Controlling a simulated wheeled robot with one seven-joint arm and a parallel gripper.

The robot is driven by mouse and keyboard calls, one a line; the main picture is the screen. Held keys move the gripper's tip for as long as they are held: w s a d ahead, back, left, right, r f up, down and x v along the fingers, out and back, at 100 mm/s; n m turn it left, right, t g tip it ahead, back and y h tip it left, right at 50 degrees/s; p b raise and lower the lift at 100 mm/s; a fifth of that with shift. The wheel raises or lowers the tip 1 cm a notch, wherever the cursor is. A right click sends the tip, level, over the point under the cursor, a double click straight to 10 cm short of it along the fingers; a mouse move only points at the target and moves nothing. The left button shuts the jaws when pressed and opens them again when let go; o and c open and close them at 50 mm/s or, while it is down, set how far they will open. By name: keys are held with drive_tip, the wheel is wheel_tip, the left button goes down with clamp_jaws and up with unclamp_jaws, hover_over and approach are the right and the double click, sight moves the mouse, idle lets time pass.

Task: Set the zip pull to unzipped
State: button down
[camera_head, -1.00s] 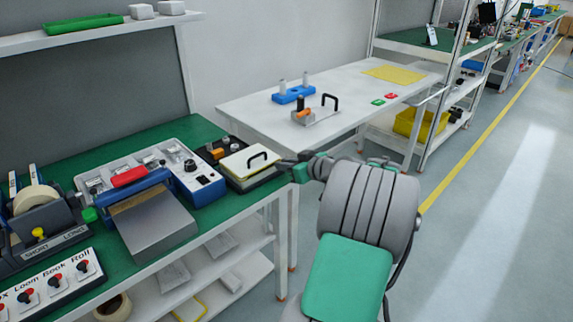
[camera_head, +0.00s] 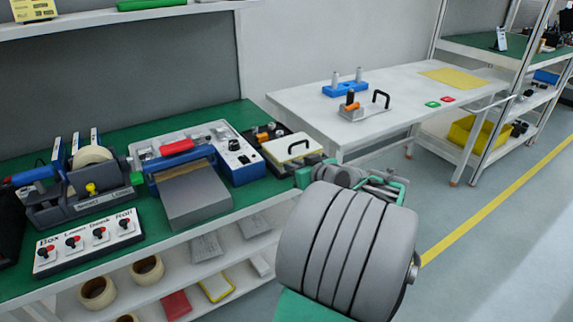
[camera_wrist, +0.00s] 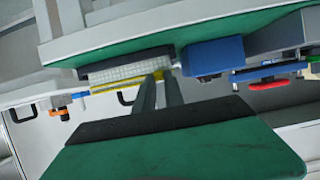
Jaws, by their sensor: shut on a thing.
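No zip pull can be made out clearly. A flat case with a pale yellow top (camera_head: 286,151) and a black handle lies at the right end of the green bench. In the wrist view, tilted, a pale gridded face with a yellow edge (camera_wrist: 125,72) lies by my fingertips and seems to be the same case. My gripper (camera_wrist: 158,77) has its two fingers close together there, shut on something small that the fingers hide. In the head view my arm covers most of the gripper, close to the bench's right end.
A blue and grey machine (camera_head: 236,156) stands left of the case on the green bench (camera_head: 128,240). A tape dispenser (camera_head: 85,183) and a switch panel (camera_head: 88,244) are farther left. A white table (camera_head: 310,100) stands behind. The floor at right is clear.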

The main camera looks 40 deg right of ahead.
drive_tip(key=c, duration=1.4)
unclamp_jaws()
drive_tip(key=p+v, duration=0.1)
drive_tip(key=v, duration=0.7)
drive_tip(key=shift+f, duration=0.1)
